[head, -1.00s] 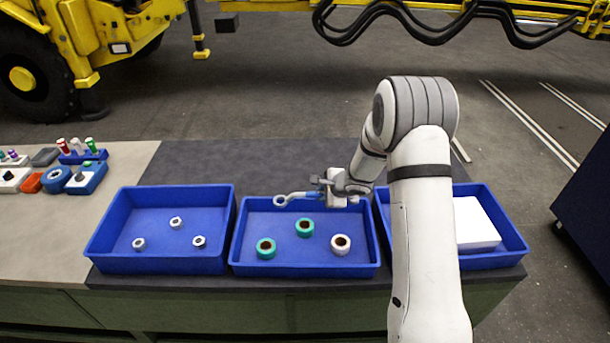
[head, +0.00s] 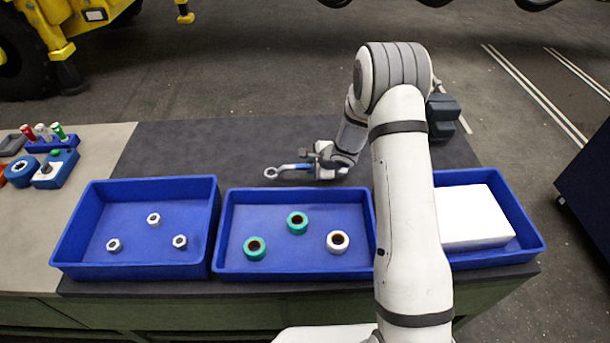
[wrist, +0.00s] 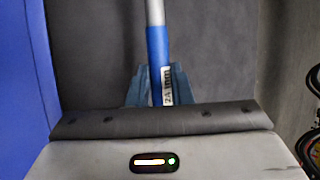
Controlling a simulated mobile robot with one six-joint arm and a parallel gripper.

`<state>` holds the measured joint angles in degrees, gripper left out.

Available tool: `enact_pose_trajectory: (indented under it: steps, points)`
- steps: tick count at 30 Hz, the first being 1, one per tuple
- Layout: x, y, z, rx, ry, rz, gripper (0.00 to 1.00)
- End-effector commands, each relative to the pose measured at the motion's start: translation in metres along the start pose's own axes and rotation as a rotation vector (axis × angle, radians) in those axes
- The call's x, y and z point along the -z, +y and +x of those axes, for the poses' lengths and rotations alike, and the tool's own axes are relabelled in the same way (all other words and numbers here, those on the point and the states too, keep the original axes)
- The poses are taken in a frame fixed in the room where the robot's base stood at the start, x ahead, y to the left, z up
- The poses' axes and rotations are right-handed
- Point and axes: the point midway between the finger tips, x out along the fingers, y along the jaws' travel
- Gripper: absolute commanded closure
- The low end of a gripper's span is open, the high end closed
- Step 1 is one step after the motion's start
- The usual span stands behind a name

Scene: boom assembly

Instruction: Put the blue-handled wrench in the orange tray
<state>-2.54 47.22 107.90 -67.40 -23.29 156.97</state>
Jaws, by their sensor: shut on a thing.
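The blue-handled wrench (head: 288,168) has a silver ring end that points left in the head view. My gripper (head: 316,163) is shut on its blue handle and holds it over the dark mat, behind the middle blue tray. In the wrist view the wrench's blue handle (wrist: 157,55) runs up from my gripper (wrist: 150,88), with a label reading "24 mm". I cannot tell its exact height above the mat.
The left blue tray (head: 66,235) holds white nuts. The middle blue tray (head: 222,235) holds two green rings and a white one. The right blue tray (head: 525,235) holds a white block (head: 472,215). Small parts lie at far left. The dark mat (head: 220,145) behind the trays is clear.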

Motion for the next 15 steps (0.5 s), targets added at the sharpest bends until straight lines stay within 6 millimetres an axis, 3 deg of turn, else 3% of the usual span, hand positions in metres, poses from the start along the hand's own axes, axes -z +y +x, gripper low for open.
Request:
enact_pose_trajectory:
  steps: [7,15]
  points:
    - [0.016,0.018,0.024,0.002,0.005,0.007,1.00]
    - [0.018,0.018,0.024,0.005,0.007,0.009,1.00]
